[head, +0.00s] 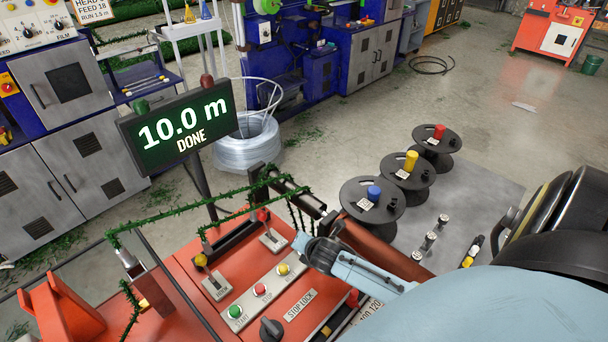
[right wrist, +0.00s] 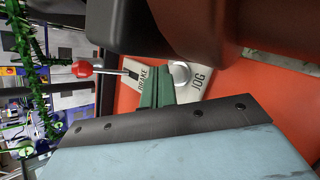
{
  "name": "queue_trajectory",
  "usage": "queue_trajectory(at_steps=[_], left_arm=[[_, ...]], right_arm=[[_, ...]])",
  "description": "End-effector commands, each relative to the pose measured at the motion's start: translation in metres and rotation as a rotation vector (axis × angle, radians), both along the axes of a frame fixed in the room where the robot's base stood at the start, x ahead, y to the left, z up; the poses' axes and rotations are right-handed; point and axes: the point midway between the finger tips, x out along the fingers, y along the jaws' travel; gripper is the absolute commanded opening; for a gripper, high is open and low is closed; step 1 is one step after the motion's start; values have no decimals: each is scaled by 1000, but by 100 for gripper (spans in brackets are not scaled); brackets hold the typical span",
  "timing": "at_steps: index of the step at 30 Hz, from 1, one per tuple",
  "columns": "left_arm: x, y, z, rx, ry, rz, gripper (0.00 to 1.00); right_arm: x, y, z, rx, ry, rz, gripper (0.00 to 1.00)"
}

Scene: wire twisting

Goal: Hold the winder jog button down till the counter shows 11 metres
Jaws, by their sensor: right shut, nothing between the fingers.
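The counter display (head: 180,125) stands on a post at the left of the head view and reads 10.0 m with DONE below. My right gripper (head: 322,248) reaches over the red winder panel (head: 205,322) from the right. Its tips are hidden in the head view. In the right wrist view its green fingers (right wrist: 156,88) are shut and empty, right beside the pale round jog button (right wrist: 181,73) on the plate marked JOG. I cannot tell whether the tips touch the button. The button is hidden in the head view. My left gripper is not in view.
A brake lever with a red knob (right wrist: 84,68) is beside the jog button. Start, stop and yellow buttons (head: 262,290) and a black selector knob (head: 271,328) sit on the panel. Green tinsel-wrapped wire (head: 180,212) crosses above. Black spools (head: 372,208) stand at the right.

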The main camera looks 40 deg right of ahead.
Motion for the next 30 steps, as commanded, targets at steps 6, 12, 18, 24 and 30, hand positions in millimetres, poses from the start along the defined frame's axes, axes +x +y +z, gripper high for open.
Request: queue_trajectory(at_steps=[6, 12, 18, 24, 30], left_arm=[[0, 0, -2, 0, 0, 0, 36], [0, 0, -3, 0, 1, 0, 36], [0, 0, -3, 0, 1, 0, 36], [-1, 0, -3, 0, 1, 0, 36], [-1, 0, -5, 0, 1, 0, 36]], right_arm=[[0, 0, -4, -1, 0, 1, 0], [0, 0, -9, 0, -1, 1, 0], [0, 0, -8, 0, -1, 1, 0], [0, 0, -10, 0, 0, 0, 0], [0, 0, -12, 0, 0, 0, 0]])
